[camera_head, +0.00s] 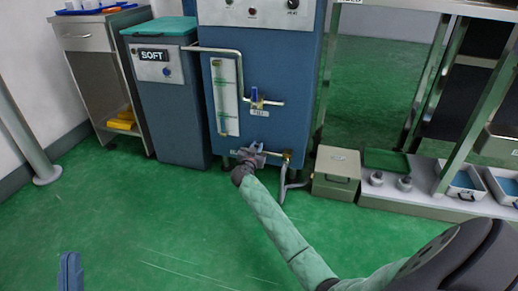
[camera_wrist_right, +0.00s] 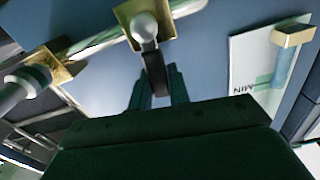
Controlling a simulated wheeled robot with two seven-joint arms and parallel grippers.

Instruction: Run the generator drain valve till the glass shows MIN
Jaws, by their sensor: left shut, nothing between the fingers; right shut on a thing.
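The blue generator cabinet (camera_head: 275,60) carries a sight glass panel (camera_head: 227,100) on its front. My right gripper (camera_head: 255,150) is low at the cabinet front, below the glass. In the right wrist view its dark green fingers (camera_wrist_right: 178,88) are shut on the dark drain valve lever (camera_wrist_right: 150,62), which hangs from a brass valve body (camera_wrist_right: 128,14) across the pipe. The sight glass tube (camera_wrist_right: 281,68) and MIN label (camera_wrist_right: 243,88) appear upside down there; I cannot tell the exact level. My left gripper (camera_head: 70,262) is shut and empty at the lower left.
A blue-handled valve (camera_head: 256,96) sits higher on the cabinet. A brass fitting (camera_head: 287,156) with a grey hose (camera_head: 283,185) is right of my gripper. A SOFT unit (camera_head: 175,100) stands left, a beige box (camera_head: 336,172) right. The green floor in front is clear.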

